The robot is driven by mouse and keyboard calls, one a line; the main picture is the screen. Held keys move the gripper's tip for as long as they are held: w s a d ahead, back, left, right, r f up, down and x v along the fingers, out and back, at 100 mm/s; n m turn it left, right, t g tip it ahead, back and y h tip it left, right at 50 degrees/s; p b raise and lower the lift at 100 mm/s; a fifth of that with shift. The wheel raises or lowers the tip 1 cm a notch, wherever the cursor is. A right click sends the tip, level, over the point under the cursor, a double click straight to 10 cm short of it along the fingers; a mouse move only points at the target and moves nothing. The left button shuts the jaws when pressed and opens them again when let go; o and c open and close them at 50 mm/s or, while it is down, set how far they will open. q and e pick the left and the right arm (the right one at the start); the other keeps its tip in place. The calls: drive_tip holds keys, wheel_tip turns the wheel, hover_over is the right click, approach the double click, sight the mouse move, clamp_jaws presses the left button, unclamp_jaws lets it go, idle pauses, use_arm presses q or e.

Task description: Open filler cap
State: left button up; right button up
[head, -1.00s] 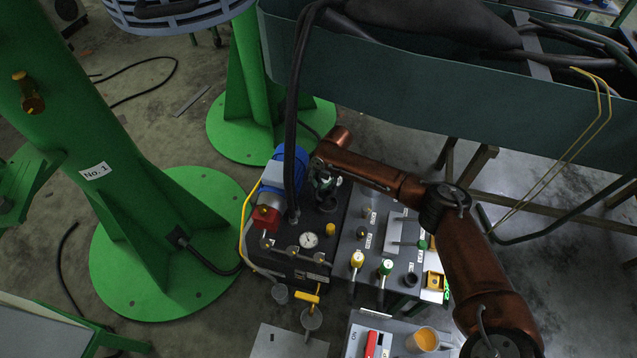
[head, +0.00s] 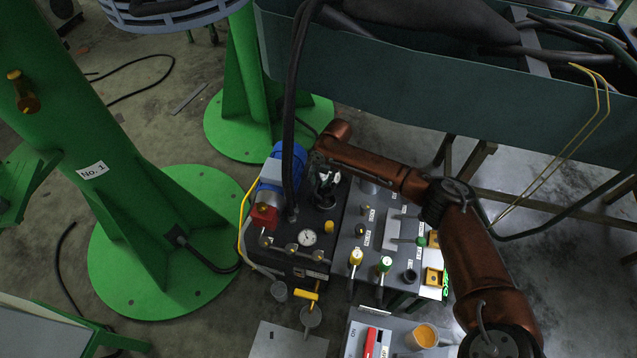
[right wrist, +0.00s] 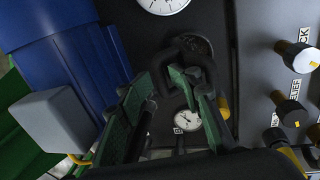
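The black filler cap (head: 326,204) is on the dark top plate of the hydraulic unit, behind the round gauge. My right gripper (head: 325,186) reaches down over it from above and mostly covers the area just behind it. In the right wrist view the two green-padded fingers (right wrist: 182,75) stand apart with a visible gap. A dark round part, apparently the cap (right wrist: 196,44), shows at their tips. Firm contact with it cannot be made out. My left gripper is not in view.
A blue motor (head: 292,164) and thick black hoses stand close left of the gripper. A gauge (head: 307,237), a yellow knob (head: 329,227) and a labelled valve panel (head: 373,262) are nearby. A green-grey trough (head: 400,85) stands behind my arm.

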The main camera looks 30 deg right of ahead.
sight(325, 190)
wheel_tip(325, 190, up, 10)
drive_tip(key=s+d, duration=0.1)
drive_tip(key=shift+s+d, duration=0.2)
drive_tip(key=shift+c, duration=0.3)
